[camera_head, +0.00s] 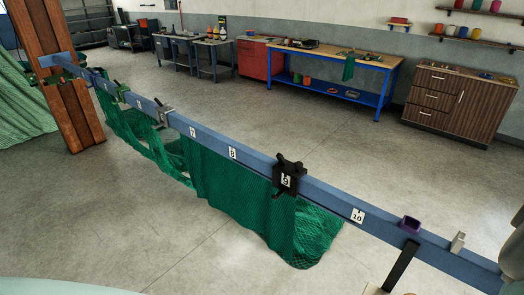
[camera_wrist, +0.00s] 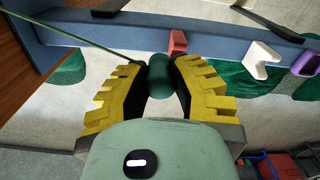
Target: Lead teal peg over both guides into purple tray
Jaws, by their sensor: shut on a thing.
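My gripper (camera_wrist: 160,78) is shut on the teal peg (camera_wrist: 160,82) in the wrist view; the yellow ribbed fingers press on both sides of it. A thin green cord runs from the peg to the upper left. Beyond the peg, a reddish guide (camera_wrist: 177,42) and a white guide (camera_wrist: 262,60) stand along the blue beam (camera_wrist: 120,45). The purple tray (camera_wrist: 306,62) is at the right edge. In the head view the purple tray (camera_head: 410,224) and the white guide (camera_head: 457,242) are on the beam at right; the peg and reddish guide are not visible there.
The long blue beam (camera_head: 255,158) carries numbered labels and a black clamp (camera_head: 288,177). Green net (camera_head: 240,195) hangs below it. A dark bar (camera_head: 401,266) slants near the tray. The floor behind the beam is open, with workbenches and a cabinet (camera_head: 458,100) farther back.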

